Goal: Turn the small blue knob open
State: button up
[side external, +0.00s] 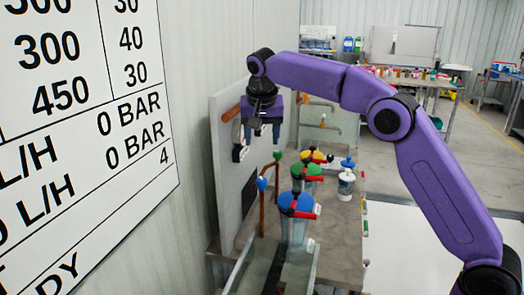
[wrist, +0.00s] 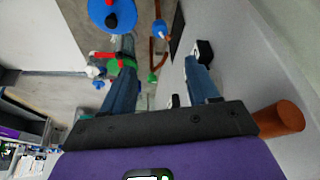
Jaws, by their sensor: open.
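The small blue knob (side external: 262,184) sits on top of a thin copper pipe in front of the grey panel. It also shows in the wrist view (wrist: 160,29), near the top, beyond my fingertips. A small green knob (side external: 277,155) sits on a similar copper pipe behind it, and shows between my fingers in the wrist view (wrist: 152,77). My gripper (side external: 262,140) points down, open and empty, above and behind the blue knob and apart from it. In the wrist view my two fingers (wrist: 158,55) are spread wide.
A pump with a large blue lid (side external: 296,201) and red handle stands beside the pipes. Green and yellow lids (side external: 314,155) stand behind it. A white bottle with blue top (side external: 347,178) is to the right. The upright grey panel (side external: 228,150) is close on the left.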

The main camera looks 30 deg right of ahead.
jog(key=d+n, duration=0.1)
jog(key=n+y, duration=0.5)
jog(key=n, duration=0.7)
send_near(262, 179)
jog(key=x, duration=0.8)
jog(key=shift+a+f, duration=0.15)
jog(key=shift+f, duration=0.2)
jog(key=c, duration=1)
